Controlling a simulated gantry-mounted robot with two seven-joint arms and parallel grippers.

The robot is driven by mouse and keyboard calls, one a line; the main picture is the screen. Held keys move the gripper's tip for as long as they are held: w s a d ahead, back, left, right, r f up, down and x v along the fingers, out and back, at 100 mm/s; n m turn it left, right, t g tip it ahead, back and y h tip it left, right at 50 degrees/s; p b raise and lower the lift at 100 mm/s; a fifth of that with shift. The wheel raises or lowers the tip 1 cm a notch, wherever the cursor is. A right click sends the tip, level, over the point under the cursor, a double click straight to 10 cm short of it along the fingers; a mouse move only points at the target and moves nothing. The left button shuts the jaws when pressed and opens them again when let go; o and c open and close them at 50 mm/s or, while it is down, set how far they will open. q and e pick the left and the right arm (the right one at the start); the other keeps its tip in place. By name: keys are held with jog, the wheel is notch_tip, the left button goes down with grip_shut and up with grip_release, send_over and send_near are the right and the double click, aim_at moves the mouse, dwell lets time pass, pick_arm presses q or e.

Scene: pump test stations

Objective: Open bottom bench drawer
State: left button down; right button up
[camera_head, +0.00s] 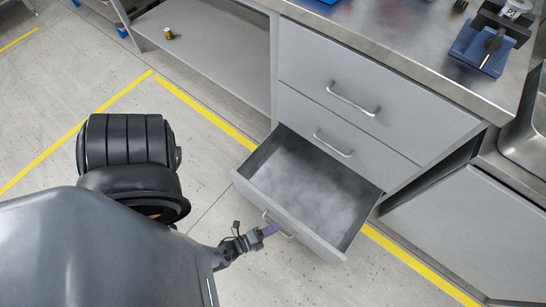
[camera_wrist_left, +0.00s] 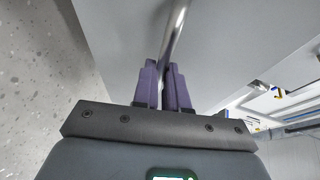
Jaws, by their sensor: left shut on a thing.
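The bottom bench drawer (camera_head: 310,192) is pulled well out from the grey bench cabinet, and its inside looks empty. My left gripper (camera_head: 270,230) is at the drawer's front, with its purple fingers shut on the bottom drawer handle (camera_head: 286,234). In the left wrist view the metal handle (camera_wrist_left: 176,35) runs between the two purple fingertips (camera_wrist_left: 164,75). The fingers hide part of the handle. My right gripper does not show in either view.
Two upper drawers (camera_head: 350,72) above are closed. The steel benchtop (camera_head: 410,45) carries a blue fixture (camera_head: 484,48) at the right. A small brass-coloured part (camera_head: 168,34) lies on a low shelf. Yellow floor lines (camera_head: 205,110) cross the open floor at left.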

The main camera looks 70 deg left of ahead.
pick_arm(q)
jog(key=shift+s+d, duration=0.1)
jog(key=c, duration=1.2)
grip_release()
jog(key=shift+o, duration=0.2)
jog(key=p+v, duration=0.2)
jog(key=v, duration=0.8)
jog(key=shift+s, duration=0.35)
jog(key=shift+r, duration=0.2)
